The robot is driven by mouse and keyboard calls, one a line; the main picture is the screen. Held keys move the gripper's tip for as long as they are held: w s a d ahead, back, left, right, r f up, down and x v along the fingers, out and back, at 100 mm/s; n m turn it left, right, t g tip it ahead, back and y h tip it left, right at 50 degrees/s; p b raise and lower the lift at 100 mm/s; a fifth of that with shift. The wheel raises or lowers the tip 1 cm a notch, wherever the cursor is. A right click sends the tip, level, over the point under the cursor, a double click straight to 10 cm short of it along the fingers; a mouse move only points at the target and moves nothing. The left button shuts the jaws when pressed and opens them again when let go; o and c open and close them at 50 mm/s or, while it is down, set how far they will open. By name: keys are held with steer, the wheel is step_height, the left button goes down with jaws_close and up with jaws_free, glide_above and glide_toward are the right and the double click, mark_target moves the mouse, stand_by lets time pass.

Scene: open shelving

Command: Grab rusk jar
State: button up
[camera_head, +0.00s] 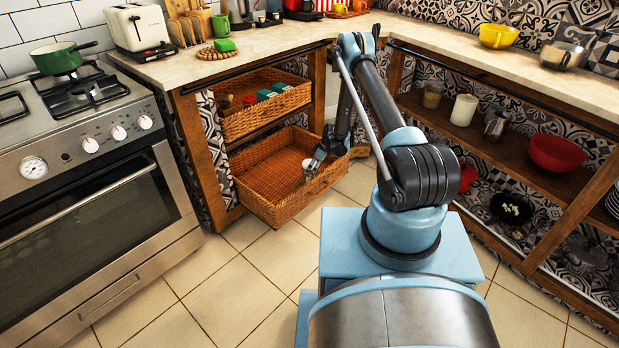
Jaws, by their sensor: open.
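My gripper (316,164) is small in view, low over the right side of the lower wicker basket (262,199). It is open. A small pale object (307,168) shows right at the fingers; I cannot tell what it is or whether they touch it. No jar can be read as the rusk jar by a label. A glass jar with brownish contents (432,96) stands on the open shelf at the right, well apart from my gripper, and may be it.
The upper wicker basket (262,122) holds several small items above the lower one. A white canister (464,110), a metal pot (497,126) and a red bowl (556,153) share the right shelf (510,158). The stove (90,190) stands left. Tiled floor (230,290) is clear.

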steer(key=shift+w+x, duration=0.1)
steer(key=shift+x, duration=1.2)
steer(key=shift+w+x, duration=0.15)
steer(key=shift+x, duration=1.2)
steer(key=shift+r, duration=0.1)
steer(key=c, duration=1.6)
